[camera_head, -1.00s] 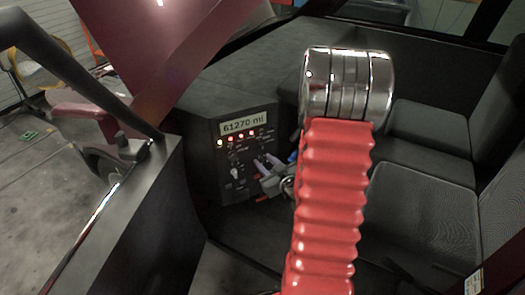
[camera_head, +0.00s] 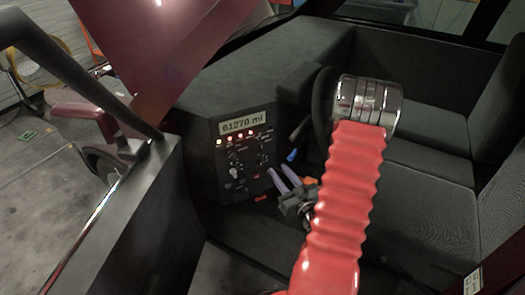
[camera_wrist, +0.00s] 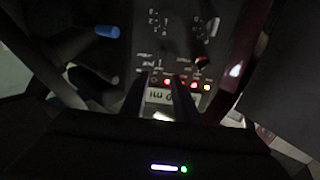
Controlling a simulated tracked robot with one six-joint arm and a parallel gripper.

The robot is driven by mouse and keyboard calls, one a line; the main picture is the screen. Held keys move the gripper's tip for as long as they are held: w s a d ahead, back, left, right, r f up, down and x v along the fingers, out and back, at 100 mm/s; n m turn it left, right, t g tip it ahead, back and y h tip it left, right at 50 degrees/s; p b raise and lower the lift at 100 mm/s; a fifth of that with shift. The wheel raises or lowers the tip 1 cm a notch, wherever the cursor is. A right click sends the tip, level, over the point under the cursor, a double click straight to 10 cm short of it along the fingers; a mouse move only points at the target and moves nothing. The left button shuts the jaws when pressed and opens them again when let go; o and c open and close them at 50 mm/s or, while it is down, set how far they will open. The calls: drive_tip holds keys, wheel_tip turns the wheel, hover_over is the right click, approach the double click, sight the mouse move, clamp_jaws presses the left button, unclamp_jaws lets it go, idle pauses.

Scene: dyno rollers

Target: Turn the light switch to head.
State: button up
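The dark dash panel (camera_head: 205,160) stands left of my gripper in the head view. It carries small dark rotary knobs, one at the left (camera_head: 235,158) and one at the right (camera_head: 263,160), and a pale knob (camera_head: 234,172) lower left. Their labels are too small to read, so I cannot tell which is the light switch. My gripper (camera_head: 277,174) is just right of the panel, its two fingers apart with nothing between them. In the wrist view the fingers (camera_wrist: 160,92) overlap the upside-down panel, with knobs (camera_wrist: 154,20) beyond their tips.
The mileage display (camera_head: 239,125) and lit warning lamps (camera_head: 240,136) are at the panel's top. A blue-tipped stalk (camera_head: 292,155) is close by my gripper and shows in the wrist view (camera_wrist: 107,31). Seats (camera_head: 425,205) are at right, the door (camera_head: 150,205) at left.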

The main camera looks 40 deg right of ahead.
sight(262, 148)
drive_tip(key=x, duration=1.3)
drive_tip(key=shift+w+d, duration=0.1)
drive_tip(key=shift+w, duration=0.2)
